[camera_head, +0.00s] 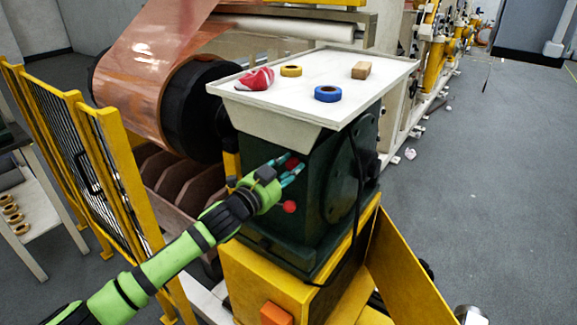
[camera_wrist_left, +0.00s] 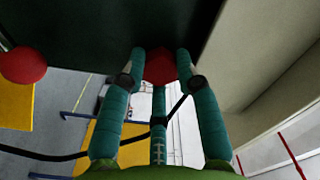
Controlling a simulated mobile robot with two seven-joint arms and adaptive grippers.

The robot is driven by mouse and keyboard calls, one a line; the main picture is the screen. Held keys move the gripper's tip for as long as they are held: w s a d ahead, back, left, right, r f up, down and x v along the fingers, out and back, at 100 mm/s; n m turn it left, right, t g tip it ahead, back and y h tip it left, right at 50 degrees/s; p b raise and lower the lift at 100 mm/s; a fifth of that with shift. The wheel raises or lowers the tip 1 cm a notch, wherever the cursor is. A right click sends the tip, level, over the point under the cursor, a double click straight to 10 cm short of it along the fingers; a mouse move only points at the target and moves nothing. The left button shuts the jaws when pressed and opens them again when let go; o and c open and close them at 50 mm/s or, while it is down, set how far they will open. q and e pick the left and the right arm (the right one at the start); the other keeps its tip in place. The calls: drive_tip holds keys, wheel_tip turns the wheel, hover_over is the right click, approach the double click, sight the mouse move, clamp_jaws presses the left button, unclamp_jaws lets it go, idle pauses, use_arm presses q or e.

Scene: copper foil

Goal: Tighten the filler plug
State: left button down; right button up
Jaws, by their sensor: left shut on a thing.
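The red filler plug (camera_head: 291,163) is on the upper front face of the dark green gearbox housing (camera_head: 325,200). My left gripper (camera_head: 290,167) reaches it from the lower left, and its teal fingers are shut on the plug. In the left wrist view the plug (camera_wrist_left: 160,66) sits between the fingertips, against the dark housing face; the fingers hide its sides. How far it is screwed in cannot be told. My right gripper is not in view.
A red round knob (camera_head: 289,207) sticks out just below the plug. A white tray (camera_head: 240,99) overhangs above, with tape rolls, a red cloth and a wooden block. A black cable (camera_head: 352,215) hangs at the right. A yellow fence (camera_head: 110,150) stands left.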

use_arm(q)
drive_tip(key=m, duration=0.3)
drive_tip(key=m+p, duration=0.1)
drive_tip(key=shift+w+a+f+m, duration=0.1)
drive_tip(key=shift+a+f+m, duration=0.1)
drive_tip(key=shift+f+m, duration=0.1)
drive_tip(key=m+p, duration=0.1)
drive_tip(key=m, duration=0.2)
drive_tip(key=shift+r+m, duration=0.1)
drive_tip(key=shift+m, duration=0.2)
drive_tip(key=m, duration=0.3)
drive_tip(key=m+p, duration=0.1)
drive_tip(key=m, duration=0.1)
drive_tip(key=shift+r, duration=0.25)
drive_tip(key=shift+w+r+m, duration=0.1)
drive_tip(key=shift+r+m, duration=0.05)
drive_tip(key=shift+m, duration=1.05)
drive_tip(key=shift+r, duration=0.1)
drive_tip(key=shift+p, duration=0.3)
drive_tip(key=c, duration=0.9)
unclamp_jaws()
